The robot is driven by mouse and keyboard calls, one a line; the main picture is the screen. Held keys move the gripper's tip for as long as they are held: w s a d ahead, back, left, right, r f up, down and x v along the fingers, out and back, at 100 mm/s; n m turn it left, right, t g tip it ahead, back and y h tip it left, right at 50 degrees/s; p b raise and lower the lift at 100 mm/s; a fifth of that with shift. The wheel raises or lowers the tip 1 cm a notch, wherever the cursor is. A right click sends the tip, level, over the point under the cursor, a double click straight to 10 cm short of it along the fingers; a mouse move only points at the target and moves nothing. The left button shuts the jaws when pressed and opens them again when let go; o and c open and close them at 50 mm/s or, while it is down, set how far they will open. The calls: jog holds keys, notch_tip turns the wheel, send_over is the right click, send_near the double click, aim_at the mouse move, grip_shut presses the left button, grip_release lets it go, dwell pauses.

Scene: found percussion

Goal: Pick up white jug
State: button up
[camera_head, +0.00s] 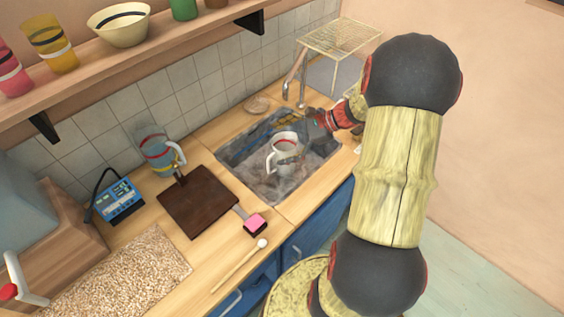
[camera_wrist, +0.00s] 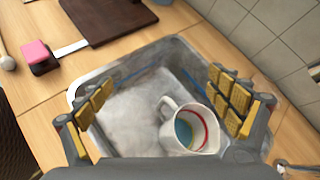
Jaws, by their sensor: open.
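The white jug (camera_head: 283,150) has a red band and stands in the sink basin (camera_head: 232,160). My gripper (camera_head: 300,158) reaches in from the right over the sink. In the wrist view my gripper (camera_wrist: 160,100) is open, one padded finger on each side of the picture. The jug lies between the fingers, closer to the right one, and nothing is gripped. Whether a finger touches it cannot be told.
A dark board (camera_head: 198,202), a pink block tool (camera_head: 256,224) and a beater (camera_head: 240,264) lie left of the sink. A blue-grey jug (camera_head: 160,152) stands near the wall. The faucet (camera_head: 296,80) and a wire rack (camera_head: 341,37) are behind the sink.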

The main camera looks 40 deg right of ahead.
jog(key=d+f+m+t+h+b, duration=0.1)
jog(key=d+f+m+t, duration=0.3)
jog(key=d+f+m, duration=0.45)
jog(key=n+b, duration=0.2)
jog(key=b, duration=0.1)
send_over(289, 145)
jog(key=s+a, duration=0.3)
jog(key=s, duration=0.1)
notch_tip(289, 145, down, 4)
jog(key=r, duration=0.1)
jog(key=shift+w+f+m, duration=0.2)
jog(key=shift+m, duration=0.15)
jog(key=shift+c, duration=0.4)
jog(key=c, duration=2.1)
